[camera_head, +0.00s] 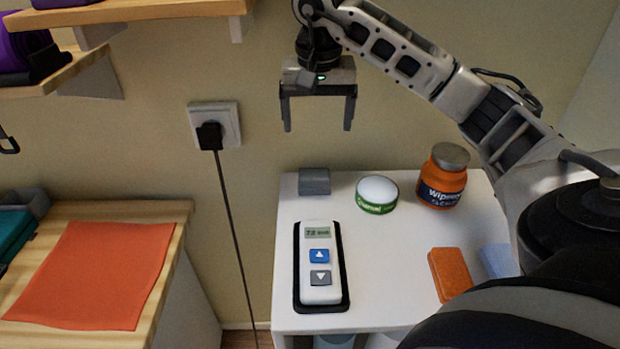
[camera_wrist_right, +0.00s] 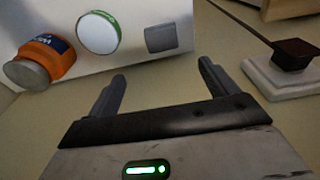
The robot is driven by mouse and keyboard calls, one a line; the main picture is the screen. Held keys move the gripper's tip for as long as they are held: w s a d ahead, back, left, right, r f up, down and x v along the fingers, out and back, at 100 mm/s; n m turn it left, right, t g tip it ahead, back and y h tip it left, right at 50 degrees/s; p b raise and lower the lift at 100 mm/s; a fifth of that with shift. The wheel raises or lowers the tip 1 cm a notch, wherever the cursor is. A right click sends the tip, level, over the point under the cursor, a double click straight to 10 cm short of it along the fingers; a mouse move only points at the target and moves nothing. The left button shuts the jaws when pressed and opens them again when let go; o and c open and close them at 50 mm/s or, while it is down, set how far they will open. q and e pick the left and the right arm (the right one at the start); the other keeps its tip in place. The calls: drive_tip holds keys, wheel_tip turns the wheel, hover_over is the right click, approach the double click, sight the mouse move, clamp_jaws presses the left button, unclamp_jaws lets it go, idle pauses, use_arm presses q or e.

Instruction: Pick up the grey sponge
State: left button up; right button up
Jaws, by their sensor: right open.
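The grey sponge (camera_head: 314,181) is a small dark grey block at the back left corner of the white cabinet top (camera_head: 390,240). My right gripper (camera_head: 318,128) is open and empty, with its fingers pointing down, above the sponge and apart from it. In the right wrist view the sponge (camera_wrist_right: 161,38) shows beyond the open fingers (camera_wrist_right: 162,85), near the cabinet edge. My left gripper is in neither view.
A white tub with a green label (camera_head: 377,194) stands right of the sponge, then an orange wipes jar (camera_head: 443,178). A remote-like device (camera_head: 319,262) lies on a black tray in front. An orange block (camera_head: 450,274) and a blue block (camera_head: 499,261) lie front right. A wall socket (camera_head: 215,125) with plug and cable is left.

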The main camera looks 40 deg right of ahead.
sight(315, 173)
drive_tip(key=f, duration=0.4)
drive_tip(key=w+f+p, duration=0.1)
drive_tip(key=f, duration=0.7)
drive_tip(key=shift+w+d+f, duration=0.15)
drive_tip(key=shift+d+f, duration=0.2)
drive_tip(key=shift+f, duration=0.05)
drive_tip(key=shift+c, duration=0.3)
drive_tip(key=c, duration=1)
